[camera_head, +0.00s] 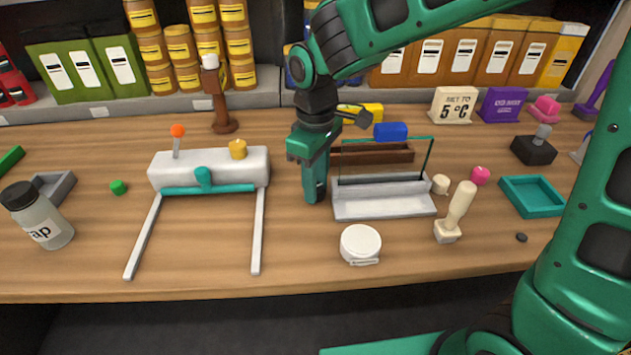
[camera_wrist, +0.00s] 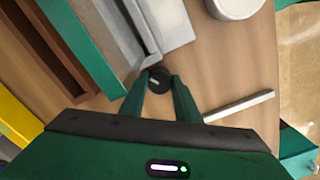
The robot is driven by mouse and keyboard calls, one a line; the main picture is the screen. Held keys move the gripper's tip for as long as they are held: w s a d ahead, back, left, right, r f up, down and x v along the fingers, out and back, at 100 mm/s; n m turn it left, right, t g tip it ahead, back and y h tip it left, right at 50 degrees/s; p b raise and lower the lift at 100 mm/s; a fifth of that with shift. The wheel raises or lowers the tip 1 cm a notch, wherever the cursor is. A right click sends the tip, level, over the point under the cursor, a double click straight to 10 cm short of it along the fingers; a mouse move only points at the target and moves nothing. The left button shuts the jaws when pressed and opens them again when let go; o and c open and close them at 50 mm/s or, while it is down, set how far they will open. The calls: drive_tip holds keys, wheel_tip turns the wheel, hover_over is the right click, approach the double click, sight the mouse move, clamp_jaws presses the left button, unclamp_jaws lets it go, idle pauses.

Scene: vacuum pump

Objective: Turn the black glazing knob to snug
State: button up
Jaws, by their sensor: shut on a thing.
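My gripper (camera_wrist: 160,88) is shut on the black glazing knob (camera_wrist: 158,76) in the wrist view, with one finger on each side of it. The knob is round and dark, with a short pale mark on its top. It sits close to the end of a grey, green-edged fixture (camera_wrist: 130,35). In the head view my gripper (camera_head: 315,195) points straight down beside the left end of this fixture (camera_head: 385,208). The knob is hidden behind my fingers there.
A white round lidded pot (camera_head: 361,243) stands in front of my gripper. A white block with teal bar and two long legs (camera_head: 209,168) lies to the left. A brown trough (camera_head: 372,154) is behind the fixture. A pale-handled stamp (camera_head: 459,208) stands to the right.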

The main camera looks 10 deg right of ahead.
drive_tip(key=shift+w+a+r+m, duration=0.1)
drive_tip(key=shift+w+m, duration=0.2)
drive_tip(key=shift+m, duration=0.8)
drive_tip(key=o, duration=0.9)
drive_tip(key=shift+c, duration=0.2)
drive_tip(key=shift+o, duration=0.9)
drive_tip(key=shift+s, duration=0.1)
drive_tip(key=shift+s, duration=0.1)
drive_tip(key=shift+r, duration=3.95)
